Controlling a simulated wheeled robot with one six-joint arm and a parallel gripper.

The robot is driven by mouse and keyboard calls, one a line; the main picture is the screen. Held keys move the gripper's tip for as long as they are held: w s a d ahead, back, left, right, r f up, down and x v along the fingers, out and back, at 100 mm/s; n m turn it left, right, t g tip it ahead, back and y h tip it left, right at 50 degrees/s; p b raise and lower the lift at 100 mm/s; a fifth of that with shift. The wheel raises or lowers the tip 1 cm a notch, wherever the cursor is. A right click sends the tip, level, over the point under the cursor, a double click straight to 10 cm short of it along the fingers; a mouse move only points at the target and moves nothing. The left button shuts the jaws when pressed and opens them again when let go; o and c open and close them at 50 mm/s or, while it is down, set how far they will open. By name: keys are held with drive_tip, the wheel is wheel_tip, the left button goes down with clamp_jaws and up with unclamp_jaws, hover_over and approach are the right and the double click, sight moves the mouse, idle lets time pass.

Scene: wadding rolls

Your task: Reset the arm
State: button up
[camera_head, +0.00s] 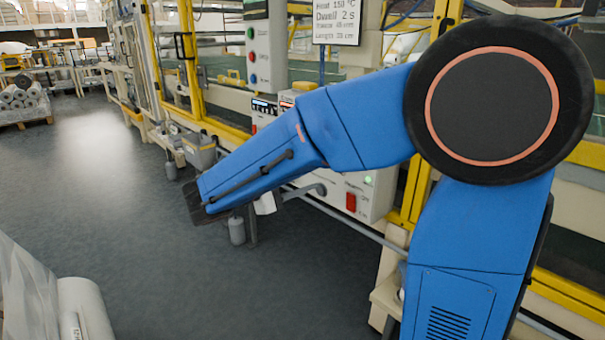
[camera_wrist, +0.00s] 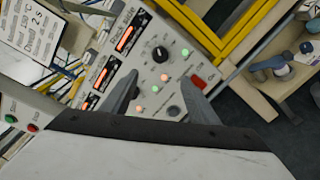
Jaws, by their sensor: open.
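My blue arm reaches across the front of a machine in the head view, its outer link pointing left and down. My gripper is hidden or not clear there. In the wrist view my gripper (camera_wrist: 159,98) shows two dark fingers standing apart with nothing between them. Beyond the fingers is a control panel (camera_wrist: 146,68) with red displays, a black knob, lit buttons and a red switch. The fingers appear in front of the panel; I cannot tell how far away it is.
The machine has a yellow frame (camera_head: 191,62) and a white panel with a red switch (camera_head: 351,201). A wrapped roll (camera_head: 86,309) stands at the lower left. Rolls on a pallet (camera_head: 22,96) lie far left. The grey floor (camera_head: 110,190) between is clear.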

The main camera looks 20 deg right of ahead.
drive_tip(key=shift+d, duration=0.1)
drive_tip(key=s+d+f+m+g+y, duration=0.2)
drive_tip(key=s+d+f+y, duration=0.25)
drive_tip(key=s, duration=0.35)
drive_tip(key=s+d+f+m+g+y, duration=0.25)
drive_tip(key=s+d+f, duration=0.2)
drive_tip(key=s, duration=0.35)
drive_tip(key=s+a+f+m+t+y, duration=0.4)
drive_tip(key=s+a+m+y, duration=0.1)
drive_tip(key=s+a+y, duration=0.3)
drive_tip(key=shift+s+a+f+y, duration=0.15)
drive_tip(key=shift+s+f+y, duration=0.25)
drive_tip(key=shift+s+y, duration=0.25)
drive_tip(key=shift+c, duration=0.3)
idle(0.6)
